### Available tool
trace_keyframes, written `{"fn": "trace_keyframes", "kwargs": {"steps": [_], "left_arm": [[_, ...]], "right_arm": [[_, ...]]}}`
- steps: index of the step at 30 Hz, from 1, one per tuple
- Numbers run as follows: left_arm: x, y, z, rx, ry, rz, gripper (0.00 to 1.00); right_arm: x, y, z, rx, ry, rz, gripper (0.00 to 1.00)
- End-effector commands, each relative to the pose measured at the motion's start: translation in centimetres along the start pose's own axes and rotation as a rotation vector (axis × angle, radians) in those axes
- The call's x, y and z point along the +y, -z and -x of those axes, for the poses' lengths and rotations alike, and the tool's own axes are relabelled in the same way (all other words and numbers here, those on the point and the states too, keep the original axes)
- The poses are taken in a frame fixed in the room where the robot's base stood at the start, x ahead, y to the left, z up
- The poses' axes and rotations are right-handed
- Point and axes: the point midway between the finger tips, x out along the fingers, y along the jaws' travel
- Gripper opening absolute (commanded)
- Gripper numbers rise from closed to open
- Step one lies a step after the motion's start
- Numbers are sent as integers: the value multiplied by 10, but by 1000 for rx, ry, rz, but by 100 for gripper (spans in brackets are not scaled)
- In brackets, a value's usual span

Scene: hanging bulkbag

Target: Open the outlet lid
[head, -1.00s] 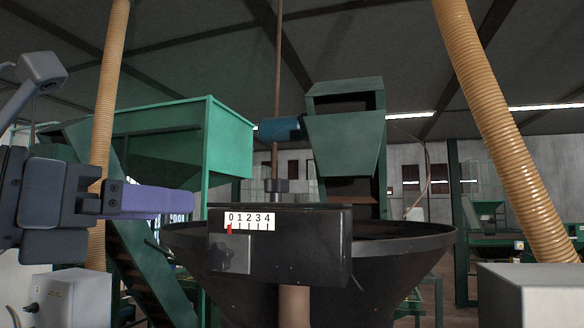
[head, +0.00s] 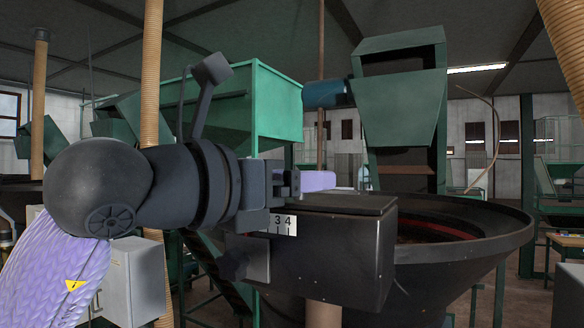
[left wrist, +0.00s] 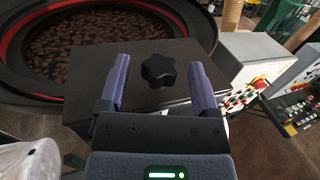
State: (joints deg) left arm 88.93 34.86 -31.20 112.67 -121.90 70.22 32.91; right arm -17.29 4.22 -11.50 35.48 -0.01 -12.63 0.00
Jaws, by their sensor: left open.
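A black box (head: 330,255) with a white number scale (head: 284,225) is at the rim of a round dark hopper; I cannot tell which part is the outlet lid. A black star-shaped knob (head: 232,265) is on its front plate. In the left wrist view, a star knob (left wrist: 159,70) on the box's dark face (left wrist: 95,75) appears between my fingers. My left gripper (head: 318,181) is open and empty, with purple fingers, close to the box. It hides part of the scale in the head view. My right gripper is not in view.
The hopper (head: 480,235) spreads behind and right of the box, with brown beans (left wrist: 100,35) inside. A green machine (head: 400,105) stands behind. Tan hoses (head: 150,80) hang at left and right. A grey cabinet (head: 140,280) stands at lower left.

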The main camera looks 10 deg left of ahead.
Motion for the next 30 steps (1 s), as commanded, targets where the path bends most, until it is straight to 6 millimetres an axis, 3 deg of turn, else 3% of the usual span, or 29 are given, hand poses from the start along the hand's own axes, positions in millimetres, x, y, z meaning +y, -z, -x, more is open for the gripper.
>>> {"fn": "trace_keyframes", "kwargs": {"steps": [3,12,15,30], "left_arm": [[0,1,0,1,0,0,80],[0,0,0,1,0,0,17],[0,0,0,1,0,0,0],[0,0,1,0,0,0,0]], "right_arm": [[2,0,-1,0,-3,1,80],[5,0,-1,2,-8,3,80],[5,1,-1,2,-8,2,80],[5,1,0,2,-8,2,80]]}}
